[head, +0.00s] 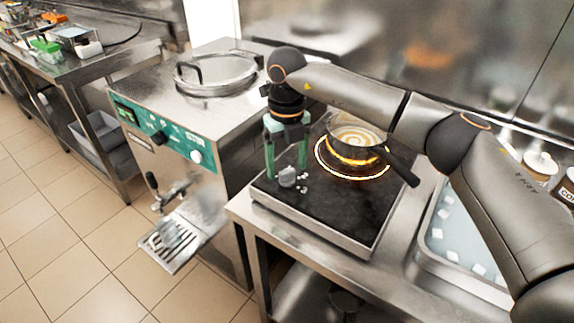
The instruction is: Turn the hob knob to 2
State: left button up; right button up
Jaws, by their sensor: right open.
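The hob (330,219) is a black-topped unit on a steel table, with a ring glowing orange on its top. Its knob (287,176) is a small grey knob at the near left of the top, with small white marks beside it. My right gripper (287,173) points down at the knob with green fingers apart, one on each side of it. I cannot tell whether the fingers touch it. The knob's setting is too small to read. My left gripper is not in view.
A pan (356,140) sits on the glowing ring, its black handle (402,168) reaching right under my right arm. A batch freezer (185,121) with a green panel stands left of the hob. A steel tray with white cubes (437,233) lies at right. The floor at left is clear.

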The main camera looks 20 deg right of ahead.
aim_at(287, 171)
notch_tip(287, 171, up, 12)
jog(key=shift+f, duration=0.25)
dwell(0.4)
